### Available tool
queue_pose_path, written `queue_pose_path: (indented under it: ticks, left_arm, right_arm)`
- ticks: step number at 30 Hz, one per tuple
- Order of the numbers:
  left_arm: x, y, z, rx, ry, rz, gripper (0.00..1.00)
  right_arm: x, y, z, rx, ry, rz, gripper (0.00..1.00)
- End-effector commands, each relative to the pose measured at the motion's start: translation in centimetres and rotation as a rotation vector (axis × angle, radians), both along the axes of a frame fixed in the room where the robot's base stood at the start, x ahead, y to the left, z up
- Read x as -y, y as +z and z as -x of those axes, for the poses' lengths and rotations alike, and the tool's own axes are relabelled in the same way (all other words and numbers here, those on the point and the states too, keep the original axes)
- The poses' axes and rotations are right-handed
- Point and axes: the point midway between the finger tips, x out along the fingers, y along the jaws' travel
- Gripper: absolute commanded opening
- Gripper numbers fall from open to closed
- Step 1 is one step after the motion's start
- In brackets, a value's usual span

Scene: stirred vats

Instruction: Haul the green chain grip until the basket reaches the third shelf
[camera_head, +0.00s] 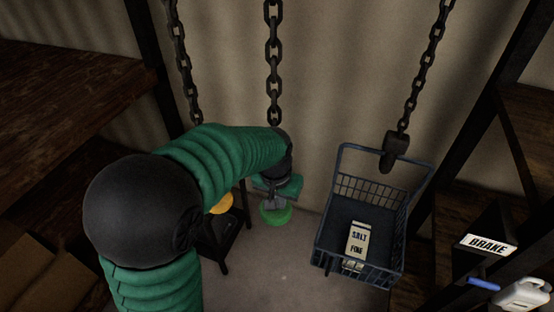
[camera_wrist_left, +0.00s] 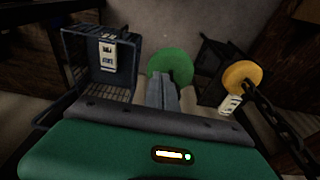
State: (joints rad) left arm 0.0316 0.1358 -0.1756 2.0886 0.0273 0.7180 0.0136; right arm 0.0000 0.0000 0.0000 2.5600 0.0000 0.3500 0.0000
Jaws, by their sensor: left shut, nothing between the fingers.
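The green chain grip (camera_head: 276,216) is a round green disc low in the middle of the head view, below the middle chain (camera_head: 273,60). My left gripper (camera_head: 272,200) is right at it, shut and with nothing between its fingers. In the left wrist view the shut fingers (camera_wrist_left: 163,92) overlap the lower left of the green grip (camera_wrist_left: 172,64); I cannot tell whether they touch. The blue basket (camera_head: 372,235) hangs from the right chain (camera_head: 425,70) and holds a white salt box (camera_head: 358,239). It also shows in the left wrist view (camera_wrist_left: 98,68). My right gripper is not in view.
A yellow grip (camera_head: 222,203) is left of the green one, partly behind my arm. A dark stand (camera_head: 232,235) is near it. Wooden shelves (camera_head: 70,95) are at left and others (camera_head: 530,120) at right, with a BRAKE sign (camera_head: 488,245) and a white jug (camera_head: 524,295).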

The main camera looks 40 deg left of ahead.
Motion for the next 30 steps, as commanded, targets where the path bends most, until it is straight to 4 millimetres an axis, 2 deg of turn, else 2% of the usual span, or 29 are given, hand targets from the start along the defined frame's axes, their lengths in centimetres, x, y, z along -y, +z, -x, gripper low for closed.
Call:
queue_pose_path:
  ticks: [14,30]
  left_arm:
    - [-0.1,-0.1,0.1,-0.002,0.004,-0.001,0.00]
    - [-0.1,-3.8,0.2,-0.003,0.004,0.000,0.00]
  right_arm:
    - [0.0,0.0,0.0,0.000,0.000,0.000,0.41]
    - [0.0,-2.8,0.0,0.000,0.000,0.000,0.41]
